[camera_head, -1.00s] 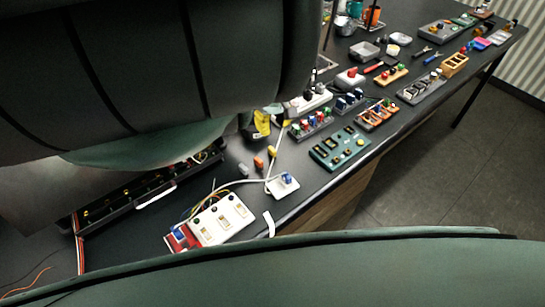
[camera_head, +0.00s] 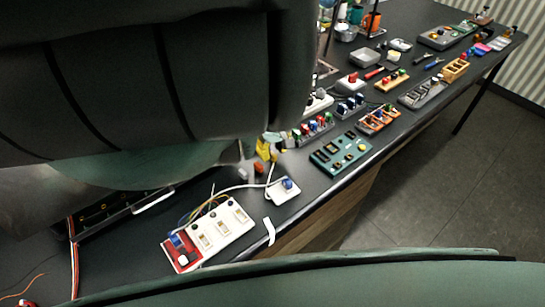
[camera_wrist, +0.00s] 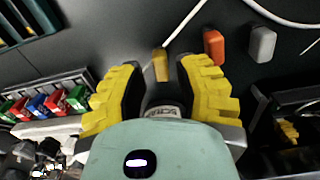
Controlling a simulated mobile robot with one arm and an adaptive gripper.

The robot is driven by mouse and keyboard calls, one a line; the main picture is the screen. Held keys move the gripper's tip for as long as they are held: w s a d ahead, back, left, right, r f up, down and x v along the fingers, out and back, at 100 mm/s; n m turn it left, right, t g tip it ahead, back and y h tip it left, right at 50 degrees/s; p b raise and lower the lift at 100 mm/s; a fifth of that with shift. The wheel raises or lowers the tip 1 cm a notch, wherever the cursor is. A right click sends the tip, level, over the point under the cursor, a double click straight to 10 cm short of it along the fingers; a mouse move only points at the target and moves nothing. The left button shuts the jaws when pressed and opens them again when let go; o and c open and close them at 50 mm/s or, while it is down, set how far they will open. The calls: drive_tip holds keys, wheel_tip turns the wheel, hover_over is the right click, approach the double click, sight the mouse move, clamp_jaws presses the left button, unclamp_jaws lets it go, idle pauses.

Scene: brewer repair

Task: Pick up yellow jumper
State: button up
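The yellow jumper (camera_wrist: 160,64) is a small upright-looking block on the dark bench. In the wrist view it sits between the tips of my gripper (camera_wrist: 161,82), with a visible gap on both sides. The gripper is open, its ridged yellow fingers spread, and holds nothing. In the head view the gripper (camera_head: 265,148) is low over the bench, and the yellow jumper (camera_head: 275,156) shows just beside it, partly hidden. An orange jumper (camera_wrist: 213,46) and a grey jumper (camera_wrist: 262,44) stand in a row to its right in the wrist view.
A white cable (camera_wrist: 186,24) runs close to the yellow jumper. A white switch panel (camera_head: 220,230) and a small white block with a blue knob (camera_head: 283,190) lie near the bench's front edge. A rack of coloured parts (camera_wrist: 50,100) and a teal panel (camera_head: 340,152) are close by.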

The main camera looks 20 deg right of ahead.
drive_tip(key=shift+f, duration=0.9)
drive_tip(key=shift+a+f, duration=0.1)
drive_tip(key=shift+f, duration=0.35)
drive_tip(key=shift+w, duration=0.1)
clamp_jaws()
